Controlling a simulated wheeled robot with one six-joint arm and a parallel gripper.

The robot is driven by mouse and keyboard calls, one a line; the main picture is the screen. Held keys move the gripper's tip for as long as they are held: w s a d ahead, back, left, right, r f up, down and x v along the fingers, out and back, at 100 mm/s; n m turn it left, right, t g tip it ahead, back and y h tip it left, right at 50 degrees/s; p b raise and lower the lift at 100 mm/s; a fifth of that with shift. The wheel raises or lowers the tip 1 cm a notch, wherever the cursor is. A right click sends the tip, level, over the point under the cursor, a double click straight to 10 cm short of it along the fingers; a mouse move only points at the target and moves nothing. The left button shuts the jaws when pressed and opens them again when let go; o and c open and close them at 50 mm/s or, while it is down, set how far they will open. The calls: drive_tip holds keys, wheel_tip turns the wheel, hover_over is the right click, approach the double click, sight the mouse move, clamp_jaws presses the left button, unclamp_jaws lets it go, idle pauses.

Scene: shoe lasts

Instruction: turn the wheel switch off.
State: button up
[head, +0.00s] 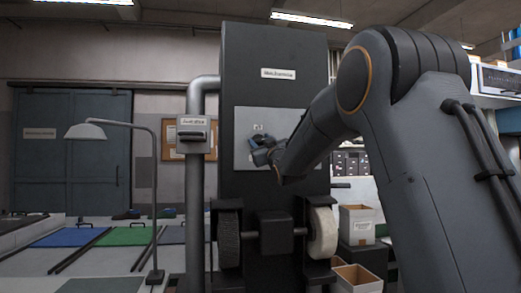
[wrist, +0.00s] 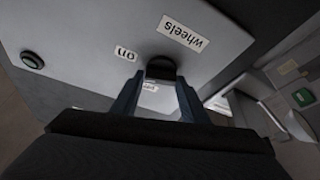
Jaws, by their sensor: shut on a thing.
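The wheel switch is a dark knob (wrist: 161,68) on a grey panel (wrist: 95,30), and it shows between my fingers in the wrist view. Labels reading "wheels" (wrist: 184,33) and "on" (wrist: 125,53) appear upside down there. Another small label is mostly hidden by my fingers, and its words cannot be read. My gripper (wrist: 160,98) is shut on the knob, one finger on each side. In the head view my gripper (head: 262,148) is at the grey panel (head: 285,125) of the tall black machine (head: 240,60) and hides most of the switch.
A dark bristly wheel (head: 228,238) and a pale wheel (head: 322,232) sit low on the machine. A grey pipe (head: 194,185) with a small labelled box (head: 193,138) stands to its left. A lamp (head: 155,190) stands further left. Cartons (head: 357,224) are at the right.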

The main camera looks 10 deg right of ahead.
drive_tip(key=n+y+b, duration=0.1)
drive_tip(key=n+y, duration=0.1)
drive_tip(key=n, duration=0.2)
drive_tip(key=shift+d+g, duration=0.1)
drive_tip(key=shift+g, duration=0.3)
drive_tip(key=n+g+y, duration=0.1)
drive_tip(key=n, duration=0.3)
drive_tip(key=shift+r+n, duration=0.1)
drive_tip(key=shift+n, duration=0.3)
drive_tip(key=n+g+y+p, duration=0.1)
drive_tip(key=n+g+p, duration=0.1)
drive_tip(key=n, duration=0.2)
drive_tip(key=shift+r+p, duration=0.1)
drive_tip(key=shift+p, duration=0.2)
drive_tip(key=shift+n+g+p, duration=0.8)
drive_tip(key=shift+n+p, duration=0.75)
drive_tip(key=shift+n, duration=0.45)
drive_tip(key=o, duration=1)
